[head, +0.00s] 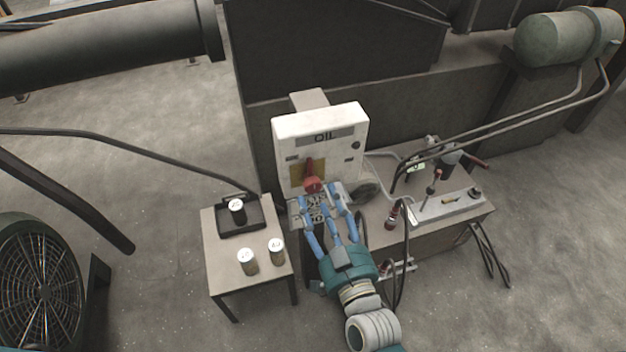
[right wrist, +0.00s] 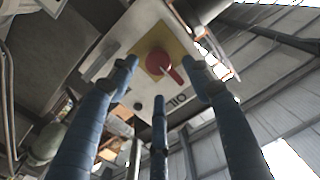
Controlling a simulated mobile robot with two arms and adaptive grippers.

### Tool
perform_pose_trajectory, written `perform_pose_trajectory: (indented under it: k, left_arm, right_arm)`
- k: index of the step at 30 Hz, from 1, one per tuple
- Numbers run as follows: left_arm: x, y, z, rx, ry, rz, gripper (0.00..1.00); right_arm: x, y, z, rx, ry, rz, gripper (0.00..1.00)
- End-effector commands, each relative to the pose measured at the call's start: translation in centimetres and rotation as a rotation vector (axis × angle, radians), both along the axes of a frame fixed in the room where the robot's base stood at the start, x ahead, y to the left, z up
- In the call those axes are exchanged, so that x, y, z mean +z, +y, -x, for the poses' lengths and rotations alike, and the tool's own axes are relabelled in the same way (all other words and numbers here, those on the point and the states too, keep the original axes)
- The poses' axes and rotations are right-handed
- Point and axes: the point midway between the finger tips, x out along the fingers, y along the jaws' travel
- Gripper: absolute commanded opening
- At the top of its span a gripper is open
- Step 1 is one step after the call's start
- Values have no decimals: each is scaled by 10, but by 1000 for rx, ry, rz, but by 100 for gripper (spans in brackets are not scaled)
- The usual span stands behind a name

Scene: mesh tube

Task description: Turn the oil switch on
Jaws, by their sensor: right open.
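The oil switch (head: 311,183) is a red rotary handle on a yellow plate (head: 295,174), set in the front of a white box (head: 318,124) labelled OIL. In the head view its handle points up. My right gripper (head: 324,198) is open and empty, with its blue fingers just in front of the switch. In the right wrist view the red switch (right wrist: 158,62) shows between the spread fingertips (right wrist: 163,75). Whether any finger touches it I cannot tell. The fingers hide the lower part of the box. My left gripper is not in view.
A small table (head: 226,273) at left holds a black tray (head: 259,216) and several cans (head: 277,252). A bench (head: 430,232) at right carries bottles, hoses and a metal plate. Pipes (head: 500,118) run above it.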

Motion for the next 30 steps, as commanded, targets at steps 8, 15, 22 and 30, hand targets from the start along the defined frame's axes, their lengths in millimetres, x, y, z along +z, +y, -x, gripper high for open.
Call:
perform_pose_trajectory:
  k: [8,15,22,30]
  left_arm:
    - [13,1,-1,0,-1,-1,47]
    - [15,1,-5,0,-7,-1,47]
    - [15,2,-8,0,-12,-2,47]
    - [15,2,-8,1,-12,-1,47]
  right_arm:
    - [1,15,-46,0,1,1,49]
    - [0,19,-60,-1,2,2,49]
    - [-1,19,-61,-1,2,2,49]
    - [0,19,-60,0,1,1,5]
